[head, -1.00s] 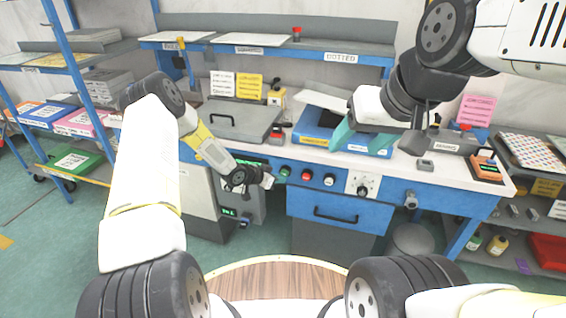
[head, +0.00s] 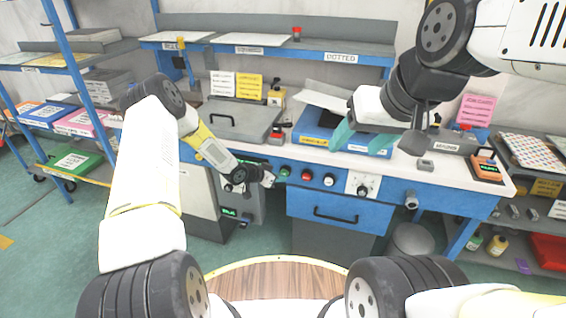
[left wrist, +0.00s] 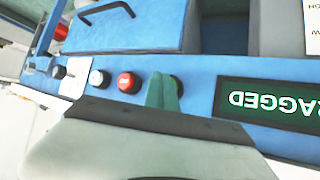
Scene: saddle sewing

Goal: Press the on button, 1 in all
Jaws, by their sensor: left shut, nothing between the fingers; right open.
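The green button (head: 285,171) is at the left end of a row on the blue front panel, with a red button (head: 306,175) and a white button (head: 329,180) to its right. My left gripper (head: 271,180) is shut and empty, close to the left of the green button. In the left wrist view the shut green fingers (left wrist: 161,91) stand before the panel and partly cover the green button (left wrist: 179,86); I cannot tell whether they touch it. The red button (left wrist: 128,82) is clear of them. My right gripper (head: 372,139) is open over the worktop.
A black knob (head: 363,190) on a white plate is right of the buttons. A lit display (left wrist: 283,101) sits beside the green button. A blue drawer (head: 335,206) is below the panel. A blue tray (head: 316,135) lies on the worktop near my right gripper.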

